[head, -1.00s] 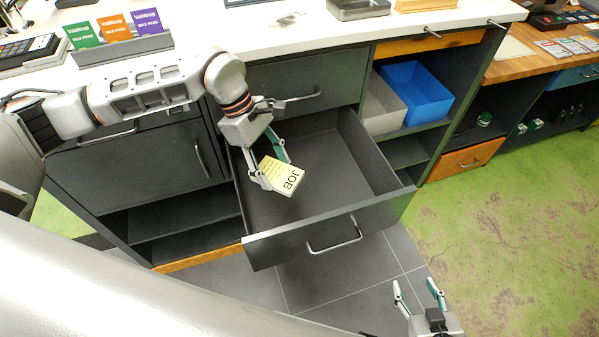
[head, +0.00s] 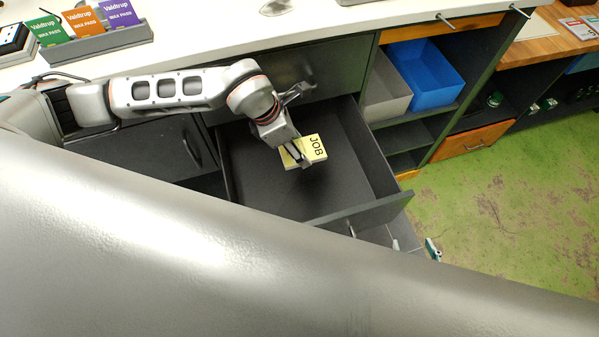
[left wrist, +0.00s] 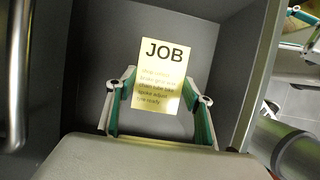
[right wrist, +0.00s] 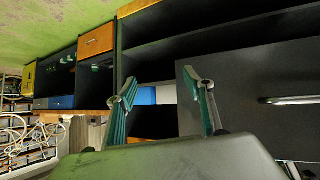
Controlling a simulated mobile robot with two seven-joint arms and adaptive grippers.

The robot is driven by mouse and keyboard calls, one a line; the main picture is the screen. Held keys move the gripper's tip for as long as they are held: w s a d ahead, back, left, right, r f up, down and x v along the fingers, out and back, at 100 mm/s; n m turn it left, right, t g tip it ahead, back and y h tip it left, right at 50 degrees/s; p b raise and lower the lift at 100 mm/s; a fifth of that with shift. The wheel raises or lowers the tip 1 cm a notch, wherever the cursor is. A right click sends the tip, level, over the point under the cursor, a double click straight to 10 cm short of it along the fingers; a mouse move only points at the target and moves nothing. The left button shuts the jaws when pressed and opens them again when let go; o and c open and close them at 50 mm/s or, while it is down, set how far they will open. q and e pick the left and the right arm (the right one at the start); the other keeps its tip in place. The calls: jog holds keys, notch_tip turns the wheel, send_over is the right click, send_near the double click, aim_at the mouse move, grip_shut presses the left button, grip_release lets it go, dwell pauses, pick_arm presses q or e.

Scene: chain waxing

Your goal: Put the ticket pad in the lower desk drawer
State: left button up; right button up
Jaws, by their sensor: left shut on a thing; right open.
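The ticket pad (head: 314,150) is a yellow block marked JOB. My left gripper (head: 297,156) is shut on it and holds it within the open desk drawer (head: 262,185). In the left wrist view the pad (left wrist: 163,75) stands out between the green-lined fingers (left wrist: 158,110), with the grey drawer floor (left wrist: 100,60) behind it. I cannot tell whether the pad touches the floor. The drawer is otherwise empty. My right gripper (head: 415,247) is mostly hidden behind my own body in the head view. In the right wrist view its fingers (right wrist: 163,95) are apart and empty.
The closed upper drawer (head: 330,68) sits behind the left arm. A blue bin (head: 425,75) and a grey bin (head: 385,98) stand on the shelf to the right. The card holder (head: 95,48) is on the white counter. Green floor (head: 500,190) is free at the right.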

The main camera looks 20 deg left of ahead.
pick_arm(q)
send_over(302, 183)
jog(key=a, duration=0.1)
jog(key=f, duration=1.2)
jog(key=shift+s+f+b, duration=0.35)
jog(key=shift+f+b, duration=0.05)
jog(key=shift+f, duration=0.3)
jog(key=shift+f+b, duration=0.35)
jog(key=shift+b, duration=0.15)
notch_tip(302, 183, down, 3)
jog(key=b, duration=0.2)
jog(key=shift+b, duration=0.3)
jog(key=shift+f, duration=0.25)
jog(key=shift+r, duration=0.15)
pick_arm(e)
jog(key=shift+w+a+f+y, duration=0.2)
jog(key=shift+w+a+f, duration=0.05)
jog(key=shift+a+f, duration=0.25)
jog(key=shift+w+a+f+y, duration=0.2)
jog(key=shift+a+f, duration=0.15)
jog(key=shift+a, duration=0.25)
jog(key=shift+d+f, duration=0.1)
pick_arm(q)
jog(key=o, duration=1.1)
pick_arm(e)
jog(key=shift+f, duration=0.1)
